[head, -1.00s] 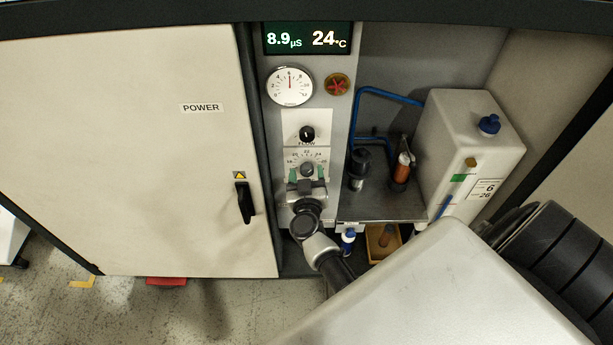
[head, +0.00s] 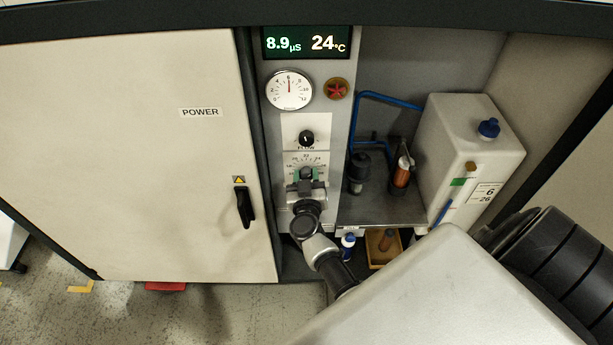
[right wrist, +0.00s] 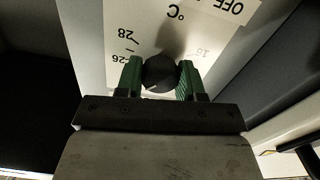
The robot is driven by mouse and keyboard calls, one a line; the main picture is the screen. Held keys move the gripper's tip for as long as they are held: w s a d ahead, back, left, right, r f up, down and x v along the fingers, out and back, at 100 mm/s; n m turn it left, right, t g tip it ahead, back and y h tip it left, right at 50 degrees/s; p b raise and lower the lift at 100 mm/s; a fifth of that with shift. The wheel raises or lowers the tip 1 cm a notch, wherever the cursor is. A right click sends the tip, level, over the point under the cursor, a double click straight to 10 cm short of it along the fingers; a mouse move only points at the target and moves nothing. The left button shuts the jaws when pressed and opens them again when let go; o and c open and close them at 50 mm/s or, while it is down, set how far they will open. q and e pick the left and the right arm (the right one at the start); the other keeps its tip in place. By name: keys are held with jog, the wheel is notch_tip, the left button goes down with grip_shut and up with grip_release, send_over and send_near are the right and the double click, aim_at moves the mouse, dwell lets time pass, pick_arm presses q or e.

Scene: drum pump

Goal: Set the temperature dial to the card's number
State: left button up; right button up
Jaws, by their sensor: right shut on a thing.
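The temperature dial (head: 307,172) is a black knob on the control panel, below the flow knob. It also shows in the right wrist view (right wrist: 159,72), with 26 and 28 printed upside down at left. My right gripper (head: 305,176) is shut on it, one green finger on each side; the fingers also show in the right wrist view (right wrist: 160,79). The card (head: 486,193) on the white tank reads 6 above 26. The display (head: 306,43) reads 8.9 µS and 24 °C. My left gripper is not in view.
The flow knob (head: 306,138) is close above the dial. A pressure gauge (head: 289,90) and a red knob (head: 336,89) sit higher. The white tank (head: 465,135) and a shelf with bottles stand at right. The POWER door (head: 130,180) is closed at left.

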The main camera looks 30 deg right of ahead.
jog(key=m, duration=0.3)
jog(key=shift+p, duration=0.35)
jog(key=shift+f+m, duration=0.1)
jog(key=shift+m, duration=2.1)
jog(key=o, duration=0.9)
